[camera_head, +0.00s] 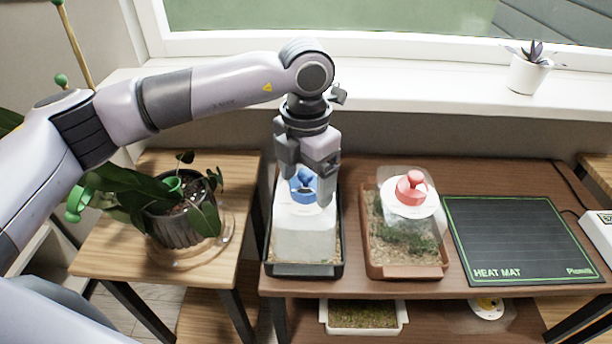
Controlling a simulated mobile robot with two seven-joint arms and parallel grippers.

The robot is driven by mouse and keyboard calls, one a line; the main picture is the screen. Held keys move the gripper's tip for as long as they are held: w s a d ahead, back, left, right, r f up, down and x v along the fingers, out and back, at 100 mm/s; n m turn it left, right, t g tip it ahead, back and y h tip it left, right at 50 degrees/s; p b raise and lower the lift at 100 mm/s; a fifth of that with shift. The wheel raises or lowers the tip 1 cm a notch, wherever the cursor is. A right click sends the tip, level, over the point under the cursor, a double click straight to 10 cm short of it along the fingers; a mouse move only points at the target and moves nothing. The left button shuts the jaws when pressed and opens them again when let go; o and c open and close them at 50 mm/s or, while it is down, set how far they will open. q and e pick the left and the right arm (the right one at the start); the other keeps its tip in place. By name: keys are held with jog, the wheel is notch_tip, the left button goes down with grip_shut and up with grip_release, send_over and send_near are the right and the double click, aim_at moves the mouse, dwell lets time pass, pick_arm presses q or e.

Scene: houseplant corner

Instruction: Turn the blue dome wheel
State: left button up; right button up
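The blue dome wheel (303,187) sits on top of a clear, whitish dome (304,232) over a black tray (305,270) on the brown table. My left gripper (309,192) points down right over the wheel, its fingers apart on either side of it and partly hiding it. I cannot tell whether the fingers touch the wheel. My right gripper is not in view.
A second dome with a red wheel (411,187) stands on a brown tray (407,272) to the right. A heat mat (520,240) lies further right. A potted plant (176,225) stands on the left table. A white pot (528,75) stands on the windowsill.

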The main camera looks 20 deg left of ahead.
aim_at(306, 172)
pick_arm(q)
notch_tip(306, 172, up, 7)
jog(key=shift+r, duration=0.1)
dwell(0.4)
dwell(0.3)
